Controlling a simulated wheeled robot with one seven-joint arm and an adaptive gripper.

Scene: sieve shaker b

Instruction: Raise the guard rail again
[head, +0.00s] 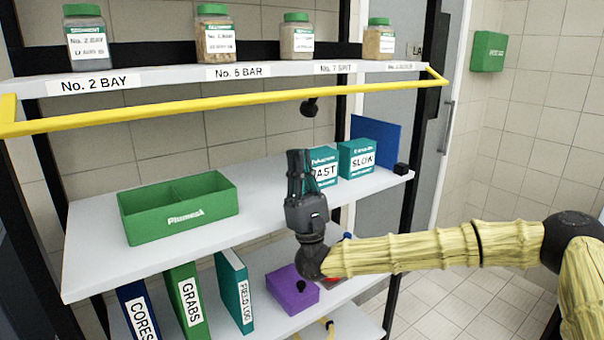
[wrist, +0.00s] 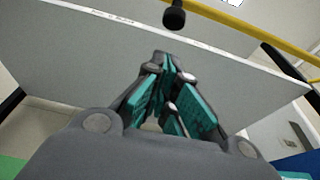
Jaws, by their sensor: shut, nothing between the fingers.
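The yellow guard rail (head: 220,102) runs along the front of the top shelf, a little below the jars' feet, with short end arms reaching back at both sides. It also shows at the upper right of the wrist view (wrist: 262,38). A black knob (head: 310,107) sits just under the rail, right of its middle; it is at the top of the wrist view (wrist: 174,18). My gripper (head: 298,153) points upward, fingers together and empty, below the knob and apart from it and the rail. In the wrist view my gripper (wrist: 163,60) reaches toward the shelf's underside.
Jars (head: 297,38) stand on the top shelf (head: 150,82). The middle shelf (head: 95,255) holds a green bin (head: 180,212) and teal boxes (head: 357,160), close behind my gripper. Below are binders (head: 187,300) and a purple box (head: 292,290). A black upright (head: 415,130) stands right.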

